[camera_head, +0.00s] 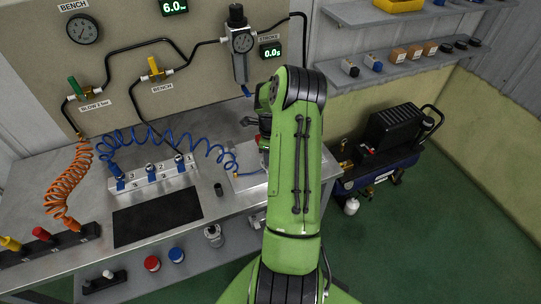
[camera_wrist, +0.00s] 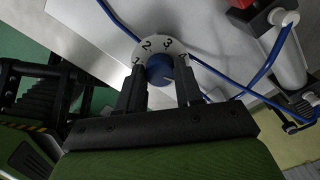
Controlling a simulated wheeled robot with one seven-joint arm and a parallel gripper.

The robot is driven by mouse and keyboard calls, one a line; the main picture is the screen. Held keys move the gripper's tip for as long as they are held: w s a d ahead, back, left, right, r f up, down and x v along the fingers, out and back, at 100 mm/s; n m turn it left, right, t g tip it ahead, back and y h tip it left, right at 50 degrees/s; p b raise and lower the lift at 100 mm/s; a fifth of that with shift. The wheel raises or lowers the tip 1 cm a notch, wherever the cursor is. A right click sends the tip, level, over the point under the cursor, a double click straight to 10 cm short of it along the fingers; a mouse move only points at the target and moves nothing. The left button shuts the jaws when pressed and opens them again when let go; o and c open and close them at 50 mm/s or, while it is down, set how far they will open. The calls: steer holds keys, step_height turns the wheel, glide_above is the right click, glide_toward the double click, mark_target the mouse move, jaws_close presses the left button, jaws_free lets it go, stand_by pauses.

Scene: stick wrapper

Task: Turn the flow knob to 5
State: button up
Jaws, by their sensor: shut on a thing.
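The flow knob (camera_wrist: 159,74) is a blue round knob in the middle of a pale dial plate (camera_wrist: 157,45) in the wrist view. The figures 1, 2, 3 and 4 show around its far side; a 5 is not visible, and the near right part is behind a finger. My gripper (camera_wrist: 160,66) has one dark finger on each side of the knob and is shut on it. I cannot tell which figure the knob points at. In the head view my green arm hides the knob and the fingertips.
Blue hoses (camera_wrist: 264,71) run close to the dial. In the head view, a coiled blue hose (camera_head: 206,142), a regulator (camera_head: 239,42) and a row of numbered blue fittings (camera_head: 150,176) lie left of my arm. A compressor (camera_head: 390,140) stands right.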

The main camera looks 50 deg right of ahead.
stand_by(0.3)
steer(key=o, duration=1)
steer(key=shift+o, duration=0.2)
step_height(320, 180, up, 16)
steer(key=shift+f+p, duration=0.15)
steer(key=shift+p, duration=0.25)
